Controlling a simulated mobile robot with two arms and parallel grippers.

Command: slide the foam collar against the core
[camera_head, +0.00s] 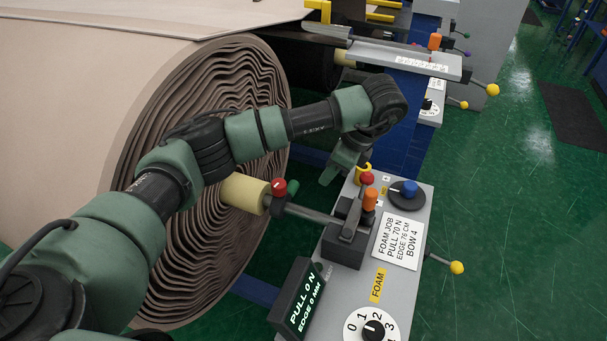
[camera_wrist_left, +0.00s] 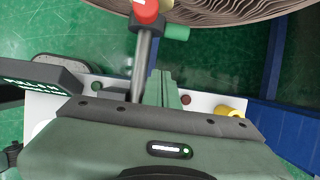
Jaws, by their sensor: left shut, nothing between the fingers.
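A large roll of beige wrapped material (camera_head: 200,190) fills the left of the head view, with its rippled end facing right. A pale yellow cylinder (camera_head: 245,193) sticks out of its centre; I cannot tell the foam collar from the core there. A bar (camera_head: 310,213) with a red knob (camera_head: 279,186) runs from this cylinder to a dark block. My left gripper (camera_head: 329,177) points down beyond the bar, apart from the cylinder. In the left wrist view its green fingers (camera_wrist_left: 162,88) are together and empty, beside the bar. My right gripper is not in view.
A grey console (camera_head: 420,200) stands right of the roll, with red, orange and blue knobs, a job card (camera_head: 398,240), a dial (camera_head: 371,329) and a lit display (camera_head: 301,300). A yellow-ended lever (camera_head: 457,268) juts out right.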

